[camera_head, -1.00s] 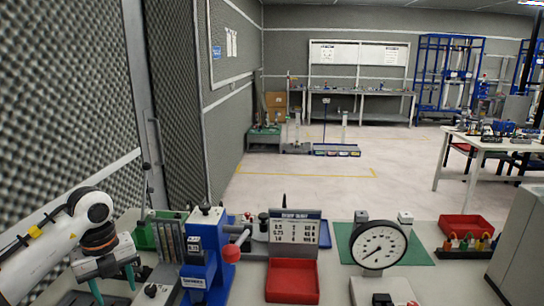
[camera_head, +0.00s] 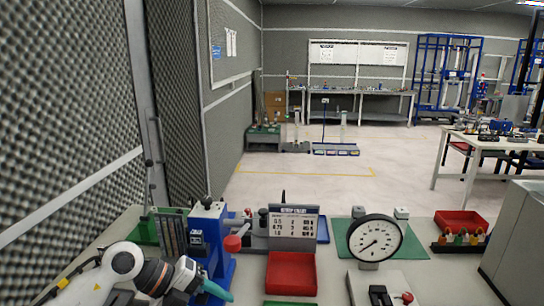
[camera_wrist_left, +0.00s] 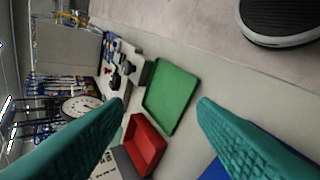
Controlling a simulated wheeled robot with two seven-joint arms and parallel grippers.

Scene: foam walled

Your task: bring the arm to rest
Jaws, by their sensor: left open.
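My left arm (camera_head: 120,268) comes in from the lower left of the head view, its white links bent over the near left of the bench. My left gripper (camera_wrist_left: 160,108) is open in the wrist view, with two teal fingers spread wide and nothing between them touching either one. In the head view the gripper is low, in front of the blue press-like device (camera_head: 214,262), and one teal finger shows; the other is hard to make out. I cannot tell whether it touches the device. My right gripper is in neither view.
A red tray (camera_head: 291,275) lies before a sign board (camera_head: 295,228). A dial gauge (camera_head: 375,238) stands right of it. A green tray (camera_wrist_left: 171,97) is beside the red one in the wrist view. A red bin (camera_head: 461,221) sits farther right. A padded wall (camera_head: 60,120) bounds the left.

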